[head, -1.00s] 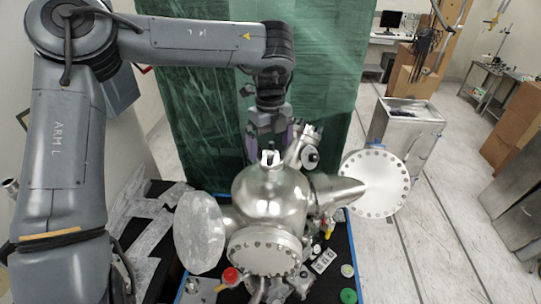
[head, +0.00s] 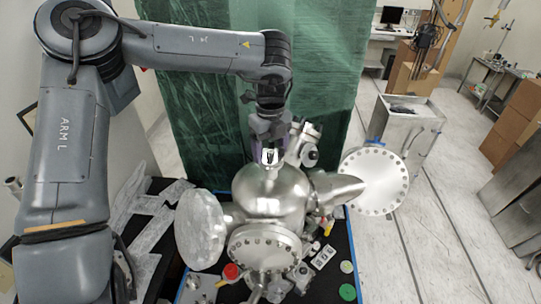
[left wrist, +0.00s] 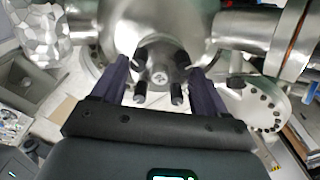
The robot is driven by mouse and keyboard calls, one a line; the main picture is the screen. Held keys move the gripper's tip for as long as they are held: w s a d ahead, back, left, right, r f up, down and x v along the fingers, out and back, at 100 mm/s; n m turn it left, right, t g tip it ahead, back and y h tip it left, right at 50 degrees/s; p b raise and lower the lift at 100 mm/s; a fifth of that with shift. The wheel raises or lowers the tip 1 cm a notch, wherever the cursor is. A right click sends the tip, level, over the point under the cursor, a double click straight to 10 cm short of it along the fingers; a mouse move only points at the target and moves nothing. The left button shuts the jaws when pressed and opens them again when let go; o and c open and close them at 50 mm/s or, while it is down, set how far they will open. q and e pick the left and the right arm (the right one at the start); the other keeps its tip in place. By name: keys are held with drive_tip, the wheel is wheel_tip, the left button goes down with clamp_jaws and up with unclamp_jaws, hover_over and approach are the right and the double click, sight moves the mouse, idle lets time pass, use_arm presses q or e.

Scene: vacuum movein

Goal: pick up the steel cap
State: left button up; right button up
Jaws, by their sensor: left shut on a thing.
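My left gripper (head: 268,146) points down at the top of a shiny steel vacuum chamber (head: 268,198). The steel cap (left wrist: 160,76) shows in the left wrist view as a small round metal piece with dark pegs around it, between my two purple fingers (left wrist: 160,82). In the head view a small pale fork-shaped piece (head: 270,157) shows at the fingertips, right on the chamber's top. My left gripper is shut on the cap, which sits at the chamber top; any gap below it cannot be told. My right gripper is not in view.
Large round flanges stand out from the chamber at left (head: 200,230), right (head: 374,181) and front (head: 265,248). A slanted port (head: 308,146) rises close to the right of my gripper. A red lid (head: 231,271) and green lid (head: 347,292) lie on the dark table.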

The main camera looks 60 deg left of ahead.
sight(271, 151)
use_arm(q)
drive_tip(key=shift+r, duration=0.15)
drive_tip(key=shift+r, duration=0.3)
wheel_tip(271, 151, up, 12)
idle(0.7)
drive_tip(key=shift+r, duration=0.1)
idle(0.3)
